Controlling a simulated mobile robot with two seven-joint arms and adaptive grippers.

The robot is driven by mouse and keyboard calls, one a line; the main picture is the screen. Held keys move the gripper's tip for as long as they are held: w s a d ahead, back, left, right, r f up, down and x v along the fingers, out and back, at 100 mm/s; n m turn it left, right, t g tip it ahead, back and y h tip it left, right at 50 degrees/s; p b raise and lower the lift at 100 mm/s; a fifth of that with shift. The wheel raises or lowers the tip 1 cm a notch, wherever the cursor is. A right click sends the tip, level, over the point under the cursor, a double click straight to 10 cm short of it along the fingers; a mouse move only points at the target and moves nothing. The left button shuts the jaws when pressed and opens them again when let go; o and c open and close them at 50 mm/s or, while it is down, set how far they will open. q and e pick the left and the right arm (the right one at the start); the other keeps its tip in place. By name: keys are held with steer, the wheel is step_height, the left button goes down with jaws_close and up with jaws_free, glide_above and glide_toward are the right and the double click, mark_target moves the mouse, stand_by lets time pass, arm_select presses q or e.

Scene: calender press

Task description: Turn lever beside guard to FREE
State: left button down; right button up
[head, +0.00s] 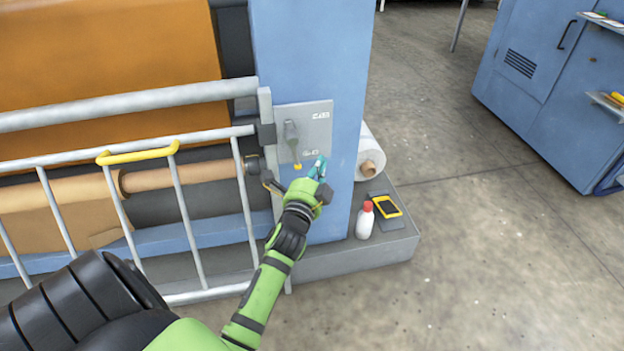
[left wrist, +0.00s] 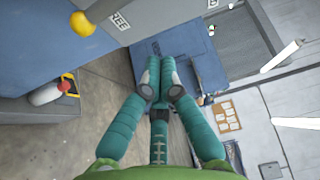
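The lever (head: 291,133) is grey and sits on a light grey plate (head: 318,135) on the blue press column, right of the guard (head: 180,185). It hangs down with a yellow knob (head: 297,166) at its lower end; two small labels on the plate are too small to read there. In the left wrist view the yellow knob (left wrist: 82,24) is at upper left, beside a label (left wrist: 119,20) reading FREE, partly cut off. My left gripper (head: 319,168) is just right of the knob, apart from it. Its teal fingers (left wrist: 157,72) are together with nothing between. My right gripper is out of view.
A white bottle with red cap (head: 364,220) and a yellow-black device (head: 387,206) stand on the grey base ledge (head: 395,240). A white roll (head: 369,155) lies behind the column. A blue cabinet (head: 545,75) stands far right. The floor between is clear.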

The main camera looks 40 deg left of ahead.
mark_target(298, 163)
arm_select(q)
steer(key=a, duration=0.2)
steer(key=a+p, duration=0.1)
steer(key=shift+s+a+f, duration=0.2)
steer(key=shift+s+a, duration=0.1)
steer(key=shift+a, duration=0.05)
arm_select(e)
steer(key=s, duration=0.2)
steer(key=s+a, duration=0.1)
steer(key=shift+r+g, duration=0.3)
arm_select(q)
steer(key=s+a+m+p, duration=0.1)
steer(key=p, duration=0.2)
steer(key=shift+g, duration=0.4)
steer(key=shift+f, duration=0.1)
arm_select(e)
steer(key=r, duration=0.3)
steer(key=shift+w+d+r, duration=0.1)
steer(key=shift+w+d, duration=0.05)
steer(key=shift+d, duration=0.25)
